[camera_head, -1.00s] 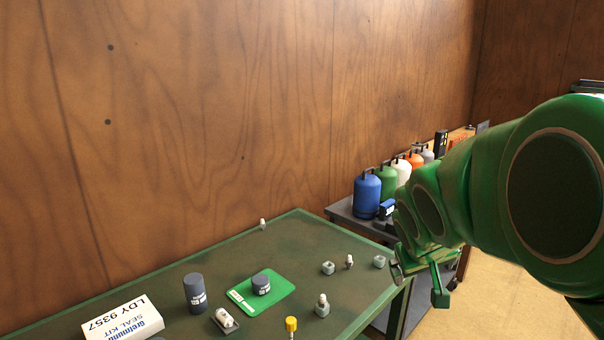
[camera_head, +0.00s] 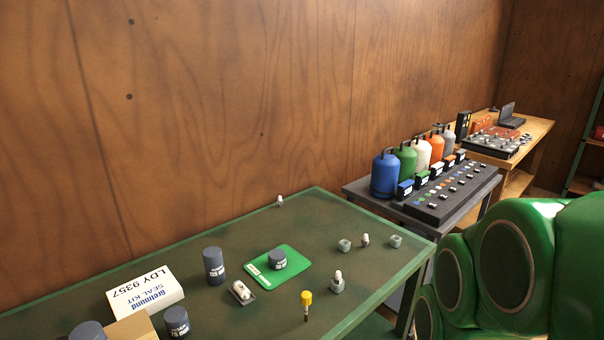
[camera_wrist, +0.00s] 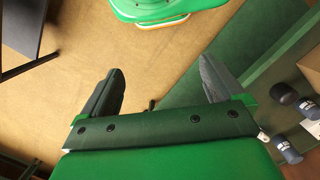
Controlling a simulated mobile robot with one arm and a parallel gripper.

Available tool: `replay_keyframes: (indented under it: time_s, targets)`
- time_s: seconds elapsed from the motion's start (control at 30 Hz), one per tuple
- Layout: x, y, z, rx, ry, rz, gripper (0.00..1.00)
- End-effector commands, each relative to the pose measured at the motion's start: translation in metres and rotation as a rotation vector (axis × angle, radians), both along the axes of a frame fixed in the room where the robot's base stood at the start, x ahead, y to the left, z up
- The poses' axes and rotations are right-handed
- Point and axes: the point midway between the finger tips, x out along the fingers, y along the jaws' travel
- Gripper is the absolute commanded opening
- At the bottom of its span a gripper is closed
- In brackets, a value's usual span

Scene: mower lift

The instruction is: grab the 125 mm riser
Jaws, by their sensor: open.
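Several dark grey cylinders with pale labels stand on the green bench. The tallest in full view (camera_head: 214,266) is upright left of the green mat; a short one (camera_head: 277,260) sits on the mat. Another cylinder (camera_head: 176,322) and a partly cut-off one (camera_head: 88,331) are at the bottom left. The labels are too small to read surely, so I cannot tell which is the 125 mm riser. In the wrist view, my gripper (camera_wrist: 160,78) is open and empty over the floor. Dark cylinders (camera_wrist: 287,150) show at its right, apart from the fingers.
The bench (camera_head: 330,215) also holds a white seal kit box (camera_head: 148,291), a cardboard box (camera_head: 130,327), a yellow-topped part (camera_head: 306,299) and small fittings. A second table (camera_head: 362,190) carries coloured bottles. A wooden wall stands behind; the floor shows in the wrist view.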

Motion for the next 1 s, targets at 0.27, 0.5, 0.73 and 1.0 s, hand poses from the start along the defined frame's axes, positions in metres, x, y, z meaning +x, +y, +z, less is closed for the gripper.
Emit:
replay_keyframes:
  time_s: [0.27,0.5,0.73,1.0]
  targets:
    - [0.006,0.005,0.0,0.013,0.002,-0.01,0.95]
    - [0.047,0.039,0.004,0.094,0.011,-0.081,0.95]
    - [0.093,0.08,0.007,0.191,0.034,-0.172,0.95]
    - [0.146,0.129,0.007,0.299,0.074,-0.289,0.95]
